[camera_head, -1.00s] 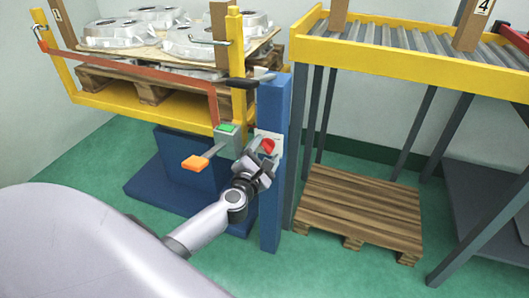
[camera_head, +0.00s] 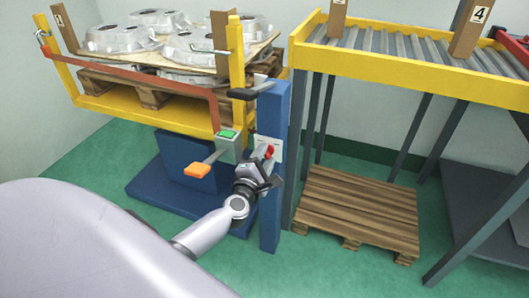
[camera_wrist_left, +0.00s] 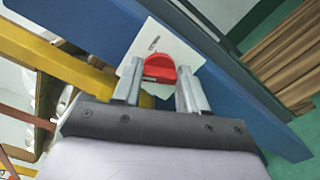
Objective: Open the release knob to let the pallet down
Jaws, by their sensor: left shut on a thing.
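The red release knob (camera_head: 270,152) sits on a white plate (camera_head: 277,145) on the blue post (camera_head: 271,215). In the left wrist view the knob (camera_wrist_left: 160,68) lies between the fingers of my left gripper (camera_wrist_left: 160,84). In the head view my left gripper (camera_head: 264,162) is at the knob, shut on it, and partly hides it. The loaded wooden pallet (camera_head: 152,96) rests raised on the yellow lift frame (camera_head: 180,118), with several aluminium castings (camera_head: 155,22) on top. My right gripper is not in view.
A green button box (camera_head: 228,147) and an orange pedal-like pad (camera_head: 197,170) are just left of the gripper. A black handle (camera_head: 250,93) projects above the plate. A yellow roller conveyor (camera_head: 420,65) stands right, with an empty pallet (camera_head: 358,208) on the floor below.

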